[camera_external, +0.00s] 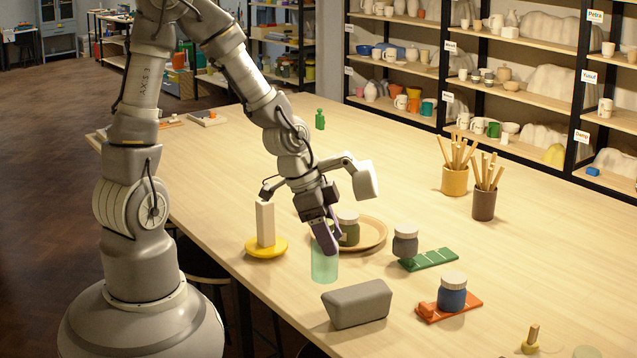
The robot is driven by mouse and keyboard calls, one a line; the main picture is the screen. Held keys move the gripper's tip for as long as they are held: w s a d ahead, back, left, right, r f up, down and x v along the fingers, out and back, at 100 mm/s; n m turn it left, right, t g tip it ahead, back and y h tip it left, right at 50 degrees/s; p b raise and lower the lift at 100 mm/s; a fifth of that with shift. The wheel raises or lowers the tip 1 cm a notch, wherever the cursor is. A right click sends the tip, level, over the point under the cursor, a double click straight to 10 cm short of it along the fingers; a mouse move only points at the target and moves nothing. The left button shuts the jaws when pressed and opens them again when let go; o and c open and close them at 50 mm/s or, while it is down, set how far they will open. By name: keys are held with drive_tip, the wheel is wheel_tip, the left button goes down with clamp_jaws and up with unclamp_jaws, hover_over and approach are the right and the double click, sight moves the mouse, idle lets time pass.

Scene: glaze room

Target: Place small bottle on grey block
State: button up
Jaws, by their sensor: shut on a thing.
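My gripper (328,246) points down over the near part of the table and is shut on a pale green, see-through vessel (325,268), likely the small bottle. The fingers cover its top, so its neck cannot be made out. The vessel is upright; I cannot tell whether its base touches the table. The grey block (357,304), a long piece with sloping sides, lies on the table just in front and to the right of the vessel. Its top is bare.
A round tray (375,236) with a dark green jar (349,232) is close behind my gripper. A white block on a yellow dish (266,250) stands left. A grey jar (405,243) and a blue jar (452,296) stand right. A green bottle (320,120) stands far back.

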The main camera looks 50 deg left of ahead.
drive_tip(key=w+d+f+b, duration=0.2)
drive_tip(key=w+f, duration=0.2)
drive_tip(key=w, duration=0.3)
drive_tip(key=shift+d, duration=0.3)
drive_tip(key=shift+f, duration=0.1)
drive_tip(key=shift+f+b, duration=0.15)
drive_tip(key=shift+b, duration=0.15)
drive_tip(key=o, duration=1.1)
drive_tip(key=p+v, duration=0.4)
drive_tip(key=v, duration=0.8)
